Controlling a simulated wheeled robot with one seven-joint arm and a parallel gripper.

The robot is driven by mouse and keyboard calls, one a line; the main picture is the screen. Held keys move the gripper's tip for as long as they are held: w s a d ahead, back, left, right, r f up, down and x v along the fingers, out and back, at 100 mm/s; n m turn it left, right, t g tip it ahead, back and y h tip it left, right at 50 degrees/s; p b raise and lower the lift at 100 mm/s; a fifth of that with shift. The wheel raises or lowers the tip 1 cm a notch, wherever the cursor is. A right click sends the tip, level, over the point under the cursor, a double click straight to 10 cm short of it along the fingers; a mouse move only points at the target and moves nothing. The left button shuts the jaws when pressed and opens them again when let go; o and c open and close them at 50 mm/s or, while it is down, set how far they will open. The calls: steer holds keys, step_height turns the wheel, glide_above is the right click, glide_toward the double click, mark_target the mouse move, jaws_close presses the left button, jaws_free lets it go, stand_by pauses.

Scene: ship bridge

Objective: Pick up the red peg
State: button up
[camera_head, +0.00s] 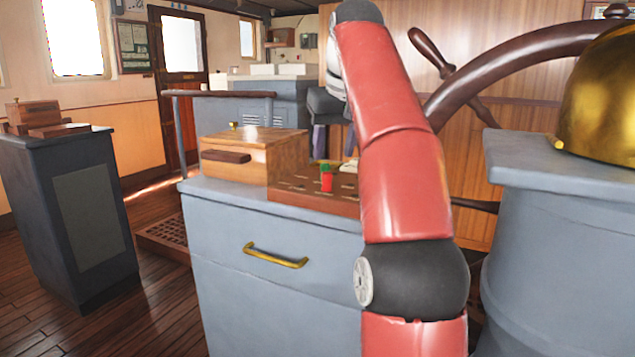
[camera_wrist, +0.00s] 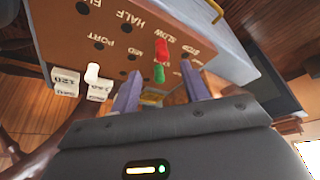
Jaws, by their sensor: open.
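The red peg (camera_head: 326,182) stands at the brown board (camera_head: 290,198) on top of the grey cabinet in the head view. In the wrist view the red peg (camera_wrist: 160,74) is near the words MID and SLOW on the board (camera_wrist: 75,37). My gripper (camera_wrist: 161,68) is open, with its two purple-grey fingers on either side of the red peg in the picture. Nothing shows gripped, and I cannot tell the remaining distance.
A green peg (camera_wrist: 152,98) lies close to the red one. A white peg (camera_wrist: 92,72) stands farther left, by small numbered tags (camera_wrist: 66,83). A wooden box (camera_head: 250,155) sits left of the board. The ship's wheel (camera_head: 500,60) and brass dome (camera_head: 600,100) are at right.

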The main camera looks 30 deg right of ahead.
mark_target(328, 173)
steer(key=shift+b+x, duration=0.4)
steer(key=shift+x, duration=2.95)
steer(key=shift+a, duration=0.15)
steer(key=shift+c, duration=0.4)
jaws_close()
